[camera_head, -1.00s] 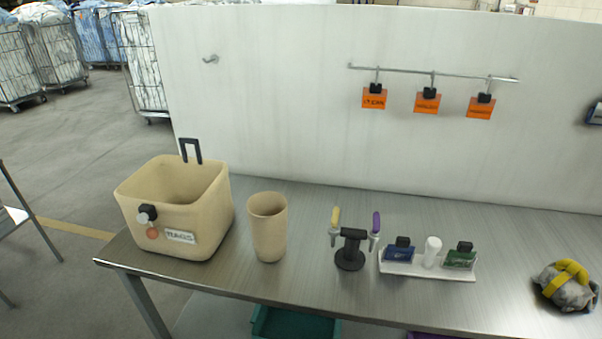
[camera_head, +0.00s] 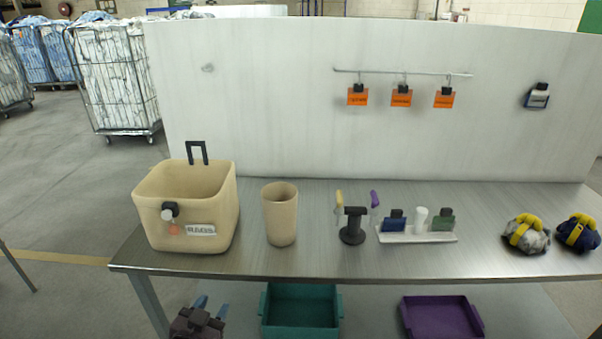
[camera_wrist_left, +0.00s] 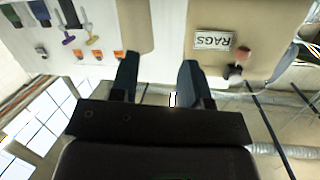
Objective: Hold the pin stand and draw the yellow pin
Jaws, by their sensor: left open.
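The black pin stand (camera_head: 352,225) stands upright on the metal table, with a round base and a crossbar on top. The yellow pin (camera_head: 339,199) sits at the left end of the crossbar and a purple pin (camera_head: 374,199) at the right end. Upside down in the left wrist view, the yellow pin (camera_wrist_left: 92,40) and purple pin (camera_wrist_left: 68,40) show at the upper left. My left gripper (camera_head: 211,308) is low in front of the table's front edge, below the rags bin, apart from the stand. Its fingers (camera_wrist_left: 159,75) are open and empty. My right gripper is out of view.
A beige rags bin (camera_head: 155,225) and beige cup (camera_head: 281,215) stand left of the stand. A white tray (camera_head: 415,238) with clips is close on its right. Two bundles (camera_head: 526,234) lie far right. Teal (camera_head: 300,312) and purple (camera_head: 441,318) crates are below the table.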

